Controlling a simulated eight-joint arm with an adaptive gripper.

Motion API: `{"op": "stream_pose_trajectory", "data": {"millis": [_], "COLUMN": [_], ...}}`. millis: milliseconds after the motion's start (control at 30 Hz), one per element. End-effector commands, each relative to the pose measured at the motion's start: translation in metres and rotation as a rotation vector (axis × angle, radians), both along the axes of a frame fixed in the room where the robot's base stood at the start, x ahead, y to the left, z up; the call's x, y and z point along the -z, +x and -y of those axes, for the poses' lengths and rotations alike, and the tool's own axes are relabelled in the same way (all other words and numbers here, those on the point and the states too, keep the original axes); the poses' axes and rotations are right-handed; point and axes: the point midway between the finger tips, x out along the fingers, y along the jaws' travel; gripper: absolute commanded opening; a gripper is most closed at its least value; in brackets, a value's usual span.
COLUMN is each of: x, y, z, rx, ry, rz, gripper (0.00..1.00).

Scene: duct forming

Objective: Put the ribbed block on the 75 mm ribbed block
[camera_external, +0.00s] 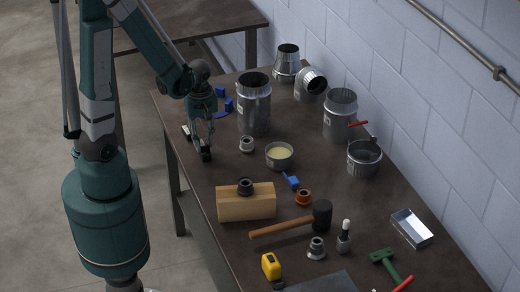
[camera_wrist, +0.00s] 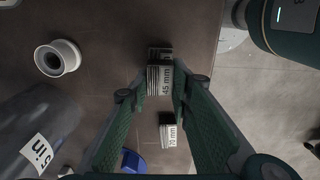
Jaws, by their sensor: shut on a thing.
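My gripper (camera_external: 205,150) is low over the far left part of the table. In the wrist view its green fingers (camera_wrist: 162,82) are closed on a small ribbed block (camera_wrist: 154,80) labelled 45 mm. A second ribbed block (camera_wrist: 167,134), with a label ending in "mm" that is hard to read, stands apart, lower in the wrist view. In the external view a small pale block (camera_external: 186,132) shows left of my gripper, probably this second one. The held block is mostly hidden by the fingers there, and I cannot tell whether it touches the table.
A tall metal duct (camera_external: 255,110) and a white ring-shaped fitting (camera_external: 247,144) stand right of my gripper. Blue pieces (camera_external: 228,104) lie behind it. A tin (camera_external: 279,155), a wooden block (camera_external: 246,203) and a mallet (camera_external: 290,220) occupy the middle. The table's left edge is close.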

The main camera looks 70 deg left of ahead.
Motion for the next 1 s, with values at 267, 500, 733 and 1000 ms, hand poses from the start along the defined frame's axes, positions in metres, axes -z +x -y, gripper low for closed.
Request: {"op": "stream_pose_trajectory", "data": {"millis": [267, 500, 733, 1000], "x": [0.0018, 0.0029, 0.0028, -0.0009], "y": [-0.0002, -0.0002, -0.0003, -0.0003], "z": [0.0001, 0.0001, 0.0001, 0.0001], "rx": [0.0, 0.0, 0.0, 0.0], "ry": [0.0, 0.0, 0.0, 0.0], "rz": [0.0, 0.0, 0.0, 0.0], "gripper": [0.06, 0.36, 0.36, 0.36]}}
